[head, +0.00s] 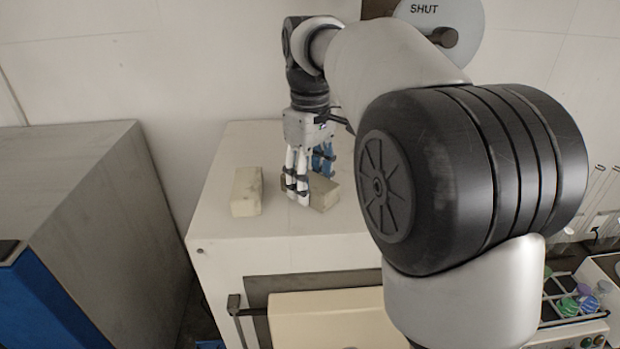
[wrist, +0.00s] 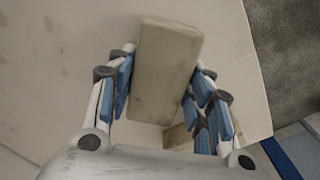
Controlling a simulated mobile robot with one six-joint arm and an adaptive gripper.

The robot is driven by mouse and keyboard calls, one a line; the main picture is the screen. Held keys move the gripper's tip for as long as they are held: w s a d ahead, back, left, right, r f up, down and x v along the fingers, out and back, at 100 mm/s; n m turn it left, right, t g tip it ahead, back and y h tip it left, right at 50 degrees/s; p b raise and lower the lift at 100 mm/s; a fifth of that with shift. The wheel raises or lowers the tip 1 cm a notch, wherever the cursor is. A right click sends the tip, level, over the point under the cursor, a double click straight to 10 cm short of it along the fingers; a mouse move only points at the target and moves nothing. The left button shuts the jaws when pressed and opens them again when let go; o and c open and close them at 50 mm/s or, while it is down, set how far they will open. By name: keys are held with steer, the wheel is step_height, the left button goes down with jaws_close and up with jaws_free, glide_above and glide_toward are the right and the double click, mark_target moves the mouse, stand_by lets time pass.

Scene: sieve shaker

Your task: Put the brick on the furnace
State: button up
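A pale, beige brick (head: 325,193) is between the fingers of my gripper (head: 312,190), at the top of the white furnace (head: 270,222). In the wrist view the same brick (wrist: 168,60) lies lengthwise between the fingers of my gripper (wrist: 160,95), with the blue pads close against both long sides. The near finger hides part of it in the head view. I cannot tell whether its underside touches the furnace top. A second, similar brick (head: 247,192) lies on the furnace top to the left, apart from my gripper.
A grey cabinet with a blue front (head: 75,200) stands left of the furnace, with a gap between. A round plate marked SHUT (head: 425,10) is at the back. A rack with coloured-capped items (head: 570,300) is at the lower right. My arm hides the furnace's right side.

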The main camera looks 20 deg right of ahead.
mark_target(311, 182)
steer(key=o, duration=0.4)
steer(key=shift+r, duration=0.15)
step_height(311, 182, up, 8)
steer(key=shift+f+p, duration=0.25)
steer(key=shift+p, duration=0.4)
steer(key=shift+s+r, duration=0.2)
steer(key=shift+s, duration=0.2)
steer(key=s+f+m+t, duration=0.2)
steer(key=s+f+m, duration=0.15)
steer(key=s, duration=0.95)
steer(key=s+f+m+t, duration=0.2)
steer(key=s+f+m, duration=0.1)
steer(key=s+f, duration=0.7)
steer(key=shift+s+a+f+t, duration=0.15)
steer(key=shift+s+f+t, duration=0.15)
steer(key=shift+s, duration=0.9)
